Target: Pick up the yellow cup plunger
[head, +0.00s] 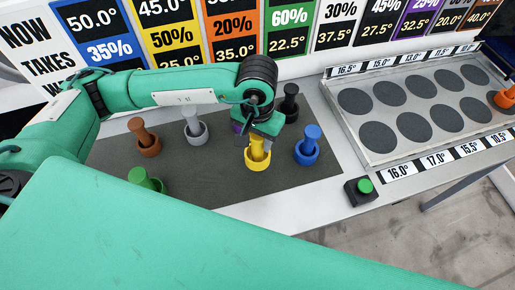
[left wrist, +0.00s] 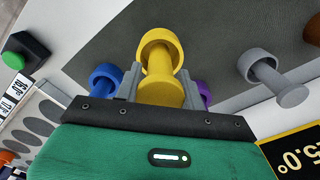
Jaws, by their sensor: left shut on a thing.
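The yellow cup plunger (head: 257,158) stands at the right part of the dark mat, a stem with a flared top rising from a round cup. It also shows in the left wrist view (left wrist: 160,60), with its top end between the grey fingers. My left gripper (head: 261,137) is above it and shut on the top of its stem (left wrist: 162,92). The cup looks to be on or very near the mat; I cannot tell whether there is a gap. My right gripper is not in view.
Blue (head: 307,146), black (head: 289,103), grey (head: 194,125), brown (head: 144,137) and green (head: 147,180) plungers stand around it; a purple one (left wrist: 205,94) is partly hidden. A green button (head: 364,186) and a metal tray (head: 375,152) with dark discs lie right.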

